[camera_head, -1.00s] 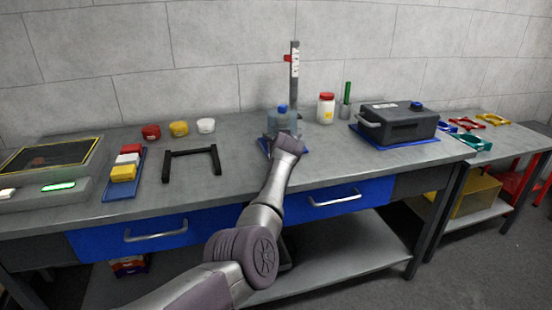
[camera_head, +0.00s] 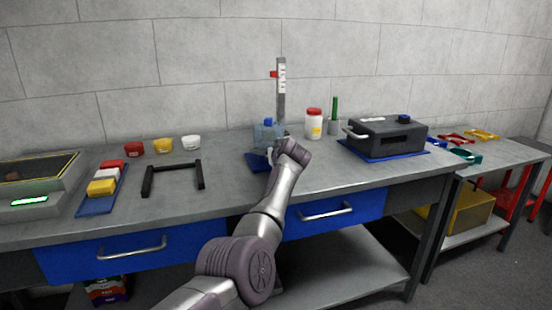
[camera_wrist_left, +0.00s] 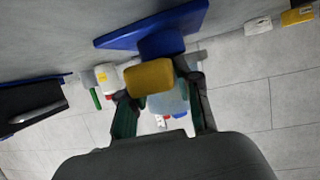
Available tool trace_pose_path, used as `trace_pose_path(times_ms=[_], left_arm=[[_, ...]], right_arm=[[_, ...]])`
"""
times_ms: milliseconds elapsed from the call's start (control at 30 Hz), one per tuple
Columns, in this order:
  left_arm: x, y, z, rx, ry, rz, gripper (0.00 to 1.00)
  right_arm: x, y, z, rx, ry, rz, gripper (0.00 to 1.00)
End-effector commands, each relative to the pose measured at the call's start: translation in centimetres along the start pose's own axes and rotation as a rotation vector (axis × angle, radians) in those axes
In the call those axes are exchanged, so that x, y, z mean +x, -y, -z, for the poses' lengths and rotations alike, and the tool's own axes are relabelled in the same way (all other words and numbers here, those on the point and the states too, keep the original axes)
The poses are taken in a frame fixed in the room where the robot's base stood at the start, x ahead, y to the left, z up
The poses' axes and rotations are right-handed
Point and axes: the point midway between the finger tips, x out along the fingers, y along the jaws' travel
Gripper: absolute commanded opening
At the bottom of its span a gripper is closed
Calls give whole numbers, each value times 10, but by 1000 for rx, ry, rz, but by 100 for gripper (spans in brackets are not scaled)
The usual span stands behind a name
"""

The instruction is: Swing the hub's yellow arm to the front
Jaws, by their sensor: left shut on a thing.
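The hub stands on the bench; in the wrist view I see its blue base plate (camera_wrist_left: 120,38), a blue round part (camera_wrist_left: 162,42) and a yellow block (camera_wrist_left: 148,78), which looks like the end of its yellow arm. My left gripper (camera_wrist_left: 157,85) has a finger on each side of the yellow block and is shut on it. In the head view only a blue edge (camera_head: 257,162) of the hub shows left of my wrist; its yellow arm and my fingers are hidden there. My right gripper is in neither view.
A clear blue container (camera_head: 268,134) and an upright post (camera_head: 281,88) stand behind the hub. A white red-capped jar (camera_head: 314,125) and a dark grey case (camera_head: 387,136) are to the right. A black frame (camera_head: 172,178) lies left; bare bench separates it from the hub.

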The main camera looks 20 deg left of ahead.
Motion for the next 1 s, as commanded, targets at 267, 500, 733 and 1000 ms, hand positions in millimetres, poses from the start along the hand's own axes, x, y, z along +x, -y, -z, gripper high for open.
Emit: trace_pose_path(times_ms=[267, 500, 733, 1000], left_arm=[[0, 1, -1, 5, 1, 3, 0], [1, 1, -1, 3, 1, 3, 58], [0, 1, 0, 1, 1, 2, 58], [-11, -1, 0, 1, -2, 3, 58]], right_arm=[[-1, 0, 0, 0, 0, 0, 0], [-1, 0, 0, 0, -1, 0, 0], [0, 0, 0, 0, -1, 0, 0], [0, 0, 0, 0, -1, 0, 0]])
